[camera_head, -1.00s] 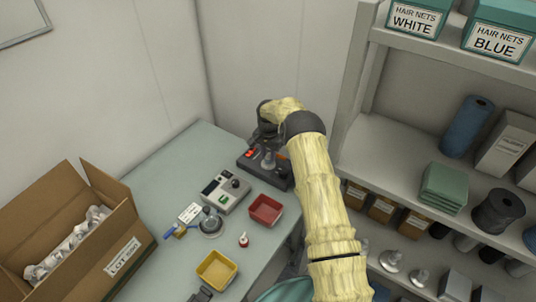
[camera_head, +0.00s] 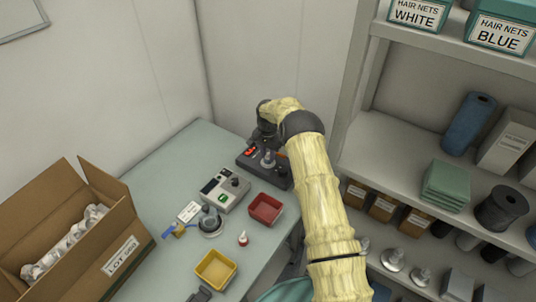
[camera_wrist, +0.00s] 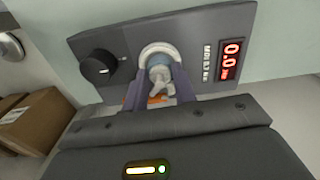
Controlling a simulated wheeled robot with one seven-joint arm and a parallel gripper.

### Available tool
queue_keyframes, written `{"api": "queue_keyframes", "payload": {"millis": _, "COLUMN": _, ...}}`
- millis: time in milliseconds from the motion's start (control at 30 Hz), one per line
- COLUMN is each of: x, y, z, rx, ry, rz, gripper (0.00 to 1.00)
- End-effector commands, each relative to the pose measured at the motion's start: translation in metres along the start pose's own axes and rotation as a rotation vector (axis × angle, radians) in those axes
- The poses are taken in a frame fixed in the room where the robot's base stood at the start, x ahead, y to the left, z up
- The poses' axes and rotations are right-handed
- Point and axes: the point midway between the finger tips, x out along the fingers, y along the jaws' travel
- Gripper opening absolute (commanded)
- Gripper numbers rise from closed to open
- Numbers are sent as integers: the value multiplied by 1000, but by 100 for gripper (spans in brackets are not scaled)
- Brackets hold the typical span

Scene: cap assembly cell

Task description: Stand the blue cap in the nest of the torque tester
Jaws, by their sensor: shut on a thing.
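The torque tester (camera_head: 252,164) is a dark box at the back of the table. In the wrist view its panel (camera_wrist: 190,29) shows a black knob, a red 0.0 display and a pale ring-shaped nest (camera_wrist: 146,52). My gripper (camera_wrist: 159,82) is over the nest, its two fingers shut on the dull blue-grey cap (camera_wrist: 160,66). The cap is in line with the ring and appears at its opening. I cannot tell whether it is fully seated. In the head view my arm and gripper partly cover the tester, and the cap is hard to make out.
A grey device (camera_head: 226,190) with a knob and green button stands in front of the tester. An open carton (camera_head: 115,240) stands left; shelves are right.

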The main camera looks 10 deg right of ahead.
Motion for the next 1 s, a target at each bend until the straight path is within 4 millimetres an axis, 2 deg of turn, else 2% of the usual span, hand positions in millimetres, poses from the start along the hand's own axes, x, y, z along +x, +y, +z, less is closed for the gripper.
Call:
{"api": "queue_keyframes", "payload": {"millis": 600, "x": 2, "y": 0, "z": 0, "rx": 0, "ry": 0, "rz": 0, "gripper": 18}}
{"api": "queue_keyframes", "payload": {"millis": 633, "x": 2, "y": 0, "z": 0, "rx": 0, "ry": 0, "rz": 0, "gripper": 31}}
{"api": "queue_keyframes", "payload": {"millis": 733, "x": 2, "y": 0, "z": 0, "rx": 0, "ry": 0, "rz": 0, "gripper": 50}}
{"api": "queue_keyframes", "payload": {"millis": 1000, "x": 2, "y": 0, "z": 0, "rx": 0, "ry": 0, "rz": 0, "gripper": 52}}
